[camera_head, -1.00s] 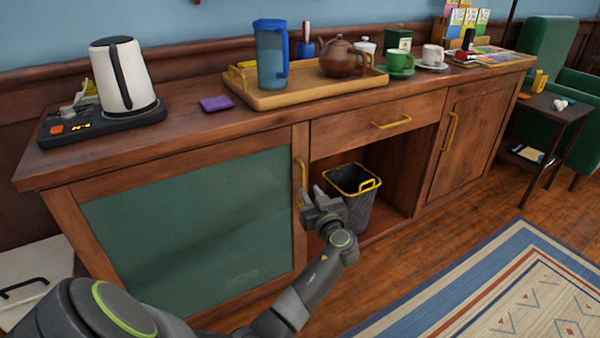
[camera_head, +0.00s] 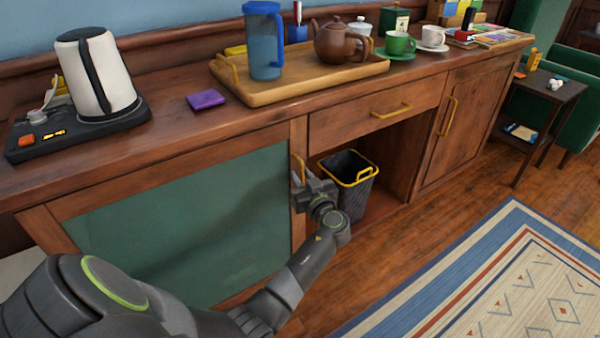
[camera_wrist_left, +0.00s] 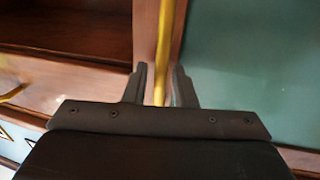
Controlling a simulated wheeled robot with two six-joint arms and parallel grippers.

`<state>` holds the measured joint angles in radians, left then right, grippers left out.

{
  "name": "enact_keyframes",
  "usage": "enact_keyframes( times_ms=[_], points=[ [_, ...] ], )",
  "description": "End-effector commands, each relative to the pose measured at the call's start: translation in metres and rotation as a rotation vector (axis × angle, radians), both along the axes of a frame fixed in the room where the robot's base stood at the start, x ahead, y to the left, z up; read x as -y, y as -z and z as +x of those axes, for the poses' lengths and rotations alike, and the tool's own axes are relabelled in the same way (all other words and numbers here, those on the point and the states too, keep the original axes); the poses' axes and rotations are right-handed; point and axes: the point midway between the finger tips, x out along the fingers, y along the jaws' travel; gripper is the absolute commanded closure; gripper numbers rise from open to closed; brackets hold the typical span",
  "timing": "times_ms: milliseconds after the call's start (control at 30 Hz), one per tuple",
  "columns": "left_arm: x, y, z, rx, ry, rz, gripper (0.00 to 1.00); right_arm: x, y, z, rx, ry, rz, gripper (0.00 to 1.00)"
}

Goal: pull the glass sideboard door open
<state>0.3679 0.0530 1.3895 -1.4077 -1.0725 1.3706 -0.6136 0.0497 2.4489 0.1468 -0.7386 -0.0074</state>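The glass sideboard door (camera_head: 180,225) has a dark green pane in a wood frame, at the left of the sideboard in the head view. It looks shut. Its yellow upright handle (camera_head: 298,168) is at the door's right edge, its lower part hidden by my left gripper (camera_head: 303,190). In the left wrist view the handle (camera_wrist_left: 165,35) runs between the two fingers of my left gripper (camera_wrist_left: 161,72). The fingers stand apart on either side of it, with a small gap visible at the left. The green pane (camera_wrist_left: 250,60) is on the right there. My right gripper is out of view.
An open niche with a dark bin (camera_head: 352,190) is right of the door. A kettle (camera_head: 98,75), a tray (camera_head: 300,88) with a blue jug (camera_head: 264,45) and a teapot (camera_head: 340,42) stand on top. A rug (camera_head: 500,270) covers the floor at right.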

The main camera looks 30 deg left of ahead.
Motion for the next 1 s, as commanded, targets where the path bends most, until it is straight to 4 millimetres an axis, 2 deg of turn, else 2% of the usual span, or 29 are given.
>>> enact_keyframes(
  times_ms=[300,500,1000],
  points=[
    [0.0001,0.0003,-0.0002,0.0,0.0,0.0,0.77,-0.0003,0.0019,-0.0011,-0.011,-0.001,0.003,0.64],
    [0.0,0.0001,-0.0001,0.0,0.0,0.0,1.0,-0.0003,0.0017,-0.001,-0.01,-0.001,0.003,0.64],
    [-0.0003,0.0006,-0.0001,0.0,0.015,-0.001,1.0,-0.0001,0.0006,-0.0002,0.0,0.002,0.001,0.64]
  ],
)
